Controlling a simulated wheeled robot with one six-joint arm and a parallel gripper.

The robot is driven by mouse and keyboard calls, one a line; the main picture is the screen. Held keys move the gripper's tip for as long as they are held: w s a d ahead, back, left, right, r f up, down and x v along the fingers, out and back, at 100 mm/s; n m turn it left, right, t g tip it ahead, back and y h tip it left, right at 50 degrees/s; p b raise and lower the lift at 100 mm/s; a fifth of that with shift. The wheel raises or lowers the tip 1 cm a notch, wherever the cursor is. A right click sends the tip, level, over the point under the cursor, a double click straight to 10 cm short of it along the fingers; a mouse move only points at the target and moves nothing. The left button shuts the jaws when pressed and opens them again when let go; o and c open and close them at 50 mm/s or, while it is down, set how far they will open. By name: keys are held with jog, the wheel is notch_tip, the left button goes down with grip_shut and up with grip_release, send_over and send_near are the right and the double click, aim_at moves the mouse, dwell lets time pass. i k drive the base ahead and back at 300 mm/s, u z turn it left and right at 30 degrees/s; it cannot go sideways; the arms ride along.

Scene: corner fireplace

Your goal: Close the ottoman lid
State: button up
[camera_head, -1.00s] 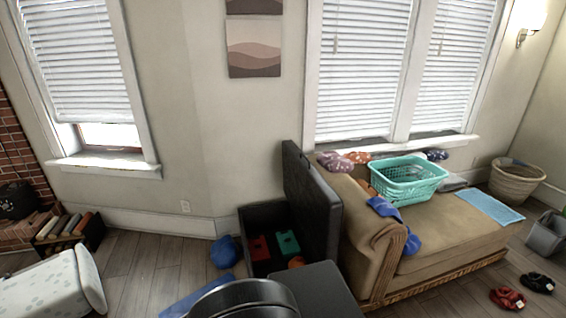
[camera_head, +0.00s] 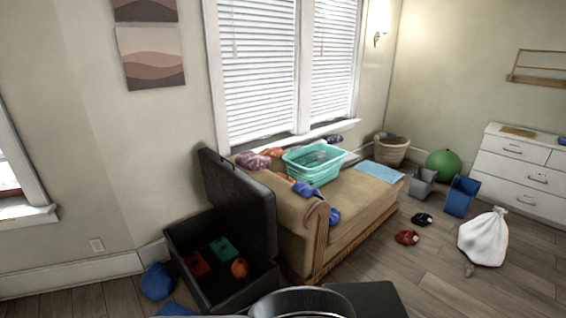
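The dark ottoman (camera_head: 187,238) stands on the floor left of the tan sofa. Its lid (camera_head: 238,200) is raised, standing steeply up on the side toward the sofa. Inside the box I see a red item (camera_head: 197,264), a green item (camera_head: 223,248) and an orange ball (camera_head: 240,268). Dark rounded and flat parts at the bottom edge appear to be my own body. My gripper does not show in this view.
The tan sofa (camera_head: 352,208) bears a teal basket (camera_head: 313,168) and clothes. A blue item (camera_head: 158,281) lies on the floor left of the ottoman. Red shoes (camera_head: 406,237), a white bag (camera_head: 484,238) and bins stand at right. Floor at lower right is fairly open.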

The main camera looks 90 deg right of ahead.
aim_at(249, 205)
jog(key=z, duration=1.1)
jog(key=i, duration=3.45)
jog(key=z, duration=3.2)
jog(key=i, duration=0.45)
